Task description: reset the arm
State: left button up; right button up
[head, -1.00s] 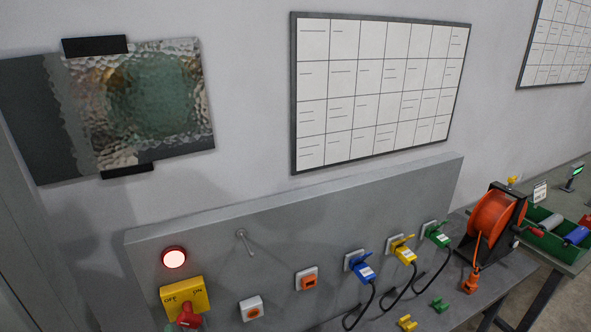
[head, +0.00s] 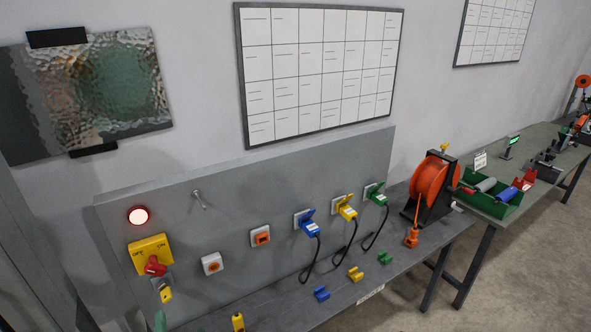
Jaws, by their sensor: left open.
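Only a little of my left gripper (head: 88,318) shows, as a grey shape at the bottom left edge; it is open, and I see nothing held in it. Most of my left arm is out of view. My right arm and right gripper are not in view. A grey panel (head: 225,225) stands behind the bench (head: 335,298). On it are a lit red lamp (head: 138,216), a yellow OFF/ON switch (head: 150,256) with a red handle, and blue (head: 309,224), yellow (head: 346,208) and green (head: 377,195) plugs with black cables.
Small blue (head: 321,293), yellow (head: 355,274) and green (head: 385,258) pieces lie on the bench. An orange cable reel (head: 432,184) stands at its right end. A green tray (head: 499,208) sits on the farther table. Open floor (head: 530,270) lies at the right.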

pick_arm(q)
jog(key=s+d+f+m+g+h+b, duration=0.1)
jog(key=d+f+m+h, duration=0.25)
jog(key=f+m, duration=0.4)
jog(key=s+d+f+m+h+b, duration=0.1)
jog(key=d+f+m+h, duration=0.2)
jog(key=f+m+h, duration=0.35)
jog(key=s+f+m+g+b, duration=0.25)
jog(key=s+f+m, duration=0.2)
jog(key=f, duration=0.45)
jog(key=s+f+m+g+b, duration=0.1)
jog(key=s+f+m+g, duration=0.25)
jog(key=f+m, duration=0.4)
jog(key=s+a+f+m+g+y+b, duration=0.1)
jog(key=s+a+f+m+g+b, duration=0.2)
jog(key=s+f, duration=1)
jog(key=s+a+f+m+g+y+b, duration=0.1)
jog(key=s+a+f+m+g+b, duration=0.3)
jog(key=s+f+b, duration=0.4)
jog(key=s+a+f+g, duration=0.1)
jog(key=s+a+f, duration=0.1)
jog(key=s+f, duration=0.3)
jog(key=shift+s+g, duration=0.3)
jog(key=shift+s, duration=0.9)
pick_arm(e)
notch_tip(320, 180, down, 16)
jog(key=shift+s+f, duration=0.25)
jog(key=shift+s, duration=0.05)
pick_arm(q)
jog(key=shift+w, duration=0.1)
